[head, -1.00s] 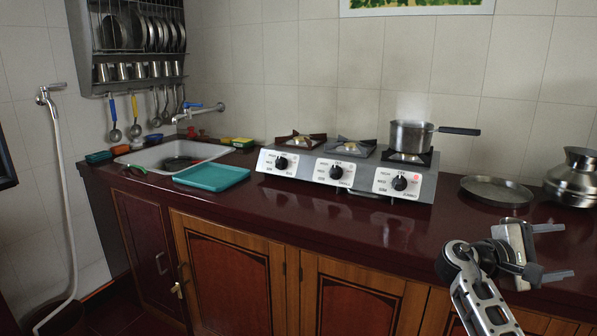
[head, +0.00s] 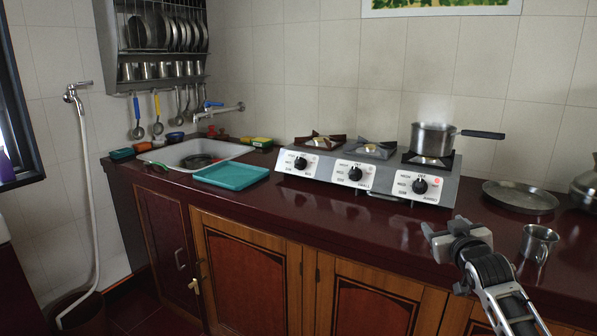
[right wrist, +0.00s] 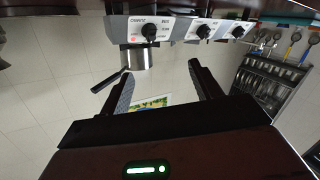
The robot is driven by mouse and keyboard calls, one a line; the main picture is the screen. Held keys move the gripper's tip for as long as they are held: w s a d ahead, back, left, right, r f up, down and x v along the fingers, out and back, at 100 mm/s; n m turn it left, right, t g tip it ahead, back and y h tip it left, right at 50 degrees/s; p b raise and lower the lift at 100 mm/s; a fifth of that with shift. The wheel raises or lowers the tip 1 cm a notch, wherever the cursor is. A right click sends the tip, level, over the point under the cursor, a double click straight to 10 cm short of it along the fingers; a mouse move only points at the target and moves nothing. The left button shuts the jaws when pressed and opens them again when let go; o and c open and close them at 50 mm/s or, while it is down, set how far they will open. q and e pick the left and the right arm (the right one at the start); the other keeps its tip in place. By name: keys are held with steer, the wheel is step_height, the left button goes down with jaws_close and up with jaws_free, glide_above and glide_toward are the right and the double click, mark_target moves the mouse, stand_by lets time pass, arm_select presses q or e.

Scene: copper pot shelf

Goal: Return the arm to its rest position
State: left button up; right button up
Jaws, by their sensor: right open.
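My right gripper (head: 455,232) is above the front part of the dark red counter (head: 330,212) in the head view, seen from behind. Its fingers are hard to make out there. In the right wrist view the two fingers (right wrist: 164,70) are spread with nothing between them, so it is open and empty. A metal cup (head: 538,242) stands upright on the counter just right of the gripper, apart from it. My left gripper is not in view.
A three-burner stove (head: 368,173) stands behind the gripper, with a steaming saucepan (head: 432,139) on its right burner. A round metal tray (head: 520,197) and metal pot (head: 586,185) are at the right. A teal tray (head: 231,175) lies beside the sink (head: 190,150).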

steer(key=s+a+f+n+g+y, duration=0.1)
steer(key=s+a+f+g+y, duration=0.1)
steer(key=s+a+f, duration=0.55)
steer(key=s+a+f+g+y, duration=0.1)
steer(key=s+a+f, duration=0.4)
steer(key=s+f, duration=0.6)
steer(key=s+a+f+g+y, duration=0.1)
steer(key=s+a, duration=0.3)
steer(key=s, duration=0.5)
steer(key=s+a+f+g+y, duration=0.1)
steer(key=s+a, duration=0.3)
steer(key=s, duration=0.6)
steer(key=shift+f+m+g, duration=0.3)
steer(key=shift+f+g, duration=0.1)
steer(key=shift+f, duration=0.35)
